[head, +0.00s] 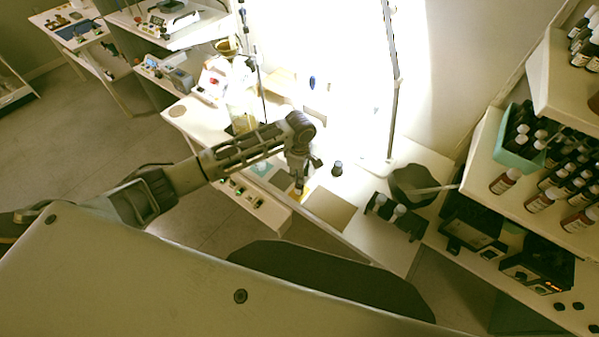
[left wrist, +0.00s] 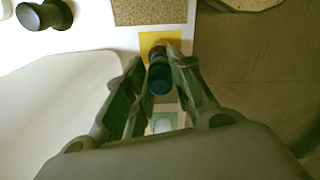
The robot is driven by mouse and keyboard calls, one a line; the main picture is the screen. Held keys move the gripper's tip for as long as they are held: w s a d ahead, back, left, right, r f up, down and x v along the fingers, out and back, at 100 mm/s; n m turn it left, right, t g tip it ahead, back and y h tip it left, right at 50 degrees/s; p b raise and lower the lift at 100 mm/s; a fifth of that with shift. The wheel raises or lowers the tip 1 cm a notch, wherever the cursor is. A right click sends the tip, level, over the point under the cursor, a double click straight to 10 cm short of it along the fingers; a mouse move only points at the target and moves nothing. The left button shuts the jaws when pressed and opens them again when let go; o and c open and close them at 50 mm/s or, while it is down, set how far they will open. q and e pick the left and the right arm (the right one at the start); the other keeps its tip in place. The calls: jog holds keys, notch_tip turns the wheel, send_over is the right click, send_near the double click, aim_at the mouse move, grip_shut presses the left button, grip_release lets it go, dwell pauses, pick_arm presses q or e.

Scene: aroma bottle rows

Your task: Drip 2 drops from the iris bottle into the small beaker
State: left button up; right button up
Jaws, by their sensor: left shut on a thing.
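My left gripper (head: 299,186) is over the bench and also shows in the left wrist view (left wrist: 160,78). It is shut on a small dark bottle (left wrist: 160,77) with a dark blue end facing the camera. No label is readable, so I cannot tell whether it is iris. The bottle is over or beside a yellow square (left wrist: 149,42), which is partly hidden by my gripper in the head view. My right gripper is not in view.
A dark bottle (head: 337,168) stands on the bench behind a tan mat (head: 330,208). A black holder with bottles (head: 396,212) is to the right. Shelves at the right carry several brown bottles (head: 505,181). A lit panel (head: 335,60) glares behind.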

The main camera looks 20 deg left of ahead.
pick_arm(q)
jog(key=shift+f, duration=0.6)
dwell(0.3)
jog(key=o, duration=0.4)
jog(key=shift+c, duration=0.2)
dwell(1.5)
jog(key=shift+r+p, duration=1.55)
jog(key=shift+p, duration=0.3)
jog(key=shift+r+p, duration=0.9)
jog(key=shift+r, duration=1.9)
